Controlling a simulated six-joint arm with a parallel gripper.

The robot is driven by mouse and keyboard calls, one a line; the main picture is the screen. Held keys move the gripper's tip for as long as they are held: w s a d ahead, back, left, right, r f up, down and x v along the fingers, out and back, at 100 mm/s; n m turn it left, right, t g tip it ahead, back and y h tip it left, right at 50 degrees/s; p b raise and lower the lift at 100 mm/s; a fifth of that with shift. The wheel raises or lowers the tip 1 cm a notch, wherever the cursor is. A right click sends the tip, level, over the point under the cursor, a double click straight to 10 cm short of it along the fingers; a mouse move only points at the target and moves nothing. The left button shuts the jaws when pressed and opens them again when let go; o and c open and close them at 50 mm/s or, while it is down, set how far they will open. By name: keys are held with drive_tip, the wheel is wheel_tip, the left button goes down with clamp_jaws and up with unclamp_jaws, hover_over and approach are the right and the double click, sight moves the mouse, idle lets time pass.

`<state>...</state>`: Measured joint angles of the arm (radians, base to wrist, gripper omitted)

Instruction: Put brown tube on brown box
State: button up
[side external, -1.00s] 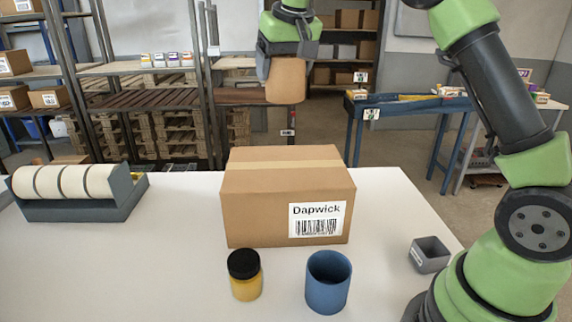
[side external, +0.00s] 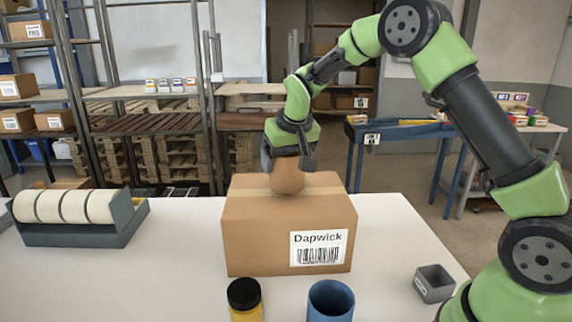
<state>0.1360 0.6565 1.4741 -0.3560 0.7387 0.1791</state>
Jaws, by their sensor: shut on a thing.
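The brown tube (side external: 287,178) is in my gripper (side external: 289,163), which is shut on its upper part. The tube's lower end is at the top of the brown box (side external: 255,235), near the tape strip. I cannot tell whether it touches the box or hangs just above it. The box is closed, with a white "Dapwick" label on its front, and stands in the middle of the white table.
A yellow jar with a black lid (side external: 245,300) and a blue cup (side external: 330,301) stand in front of the box. A small grey bin (side external: 434,283) is at the right. A tape dispenser with white rolls (side external: 80,212) is at the left. Bare table (side external: 180,250) lies between the dispenser and the box.

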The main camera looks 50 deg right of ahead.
drive_tip(key=shift+f, duration=0.55)
drive_tip(key=shift+f, duration=0.1)
drive_tip(key=o, duration=0.8)
drive_tip(key=shift+o, duration=0.2)
drive_tip(key=v, duration=1.2)
drive_tip(key=s+a+r+t+y, duration=0.1)
drive_tip(key=s+a+r, duration=0.1)
drive_tip(key=s, duration=0.4)
drive_tip(key=s+a+r+t+y, duration=0.1)
drive_tip(key=s+a+r, duration=0.2)
drive_tip(key=s, duration=0.2)
drive_tip(key=s+a+f+t+y, duration=0.1)
drive_tip(key=s+a+f, duration=0.2)
drive_tip(key=s, duration=0.9)
drive_tip(key=shift+f+y, duration=0.3)
drive_tip(key=shift+y, duration=0.1)
